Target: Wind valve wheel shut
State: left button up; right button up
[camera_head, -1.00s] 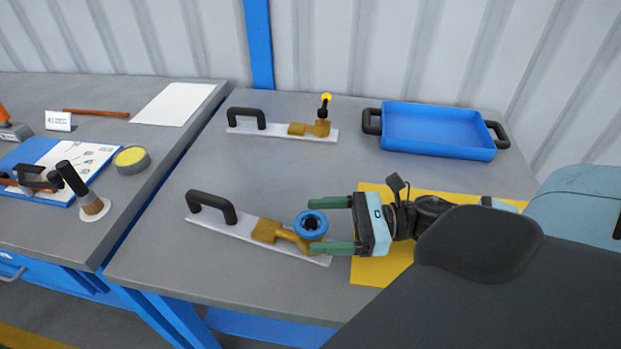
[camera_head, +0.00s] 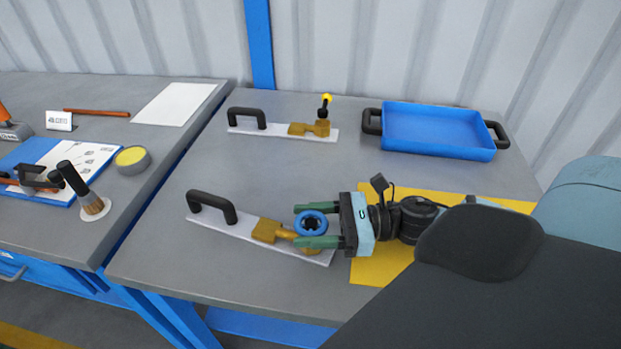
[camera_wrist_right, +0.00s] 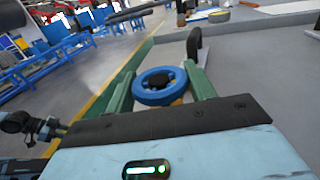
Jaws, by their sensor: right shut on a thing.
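The blue valve wheel (camera_head: 311,223) sits on a brass valve (camera_head: 268,231) fixed to a white plate (camera_head: 230,225) with a black handle, at the front of the table. My right gripper (camera_head: 312,225) comes in from the right. Its green fingers lie on either side of the wheel, shut on it. In the right wrist view the blue wheel (camera_wrist_right: 160,86) shows between the two fingers, with its dark hub on top. The left gripper is not in view.
A second plate (camera_head: 275,131) holds a brass valve with a yellow-tipped lever behind. A blue tray (camera_head: 437,130) stands at the back right. A yellow mat (camera_head: 372,270) lies under my right gripper. A side bench (camera_head: 150,190) at left holds a clipboard, brush and tin.

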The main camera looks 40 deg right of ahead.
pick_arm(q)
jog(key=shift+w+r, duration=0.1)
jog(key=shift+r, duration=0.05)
pick_arm(e)
jog(key=shift+c, duration=0.5)
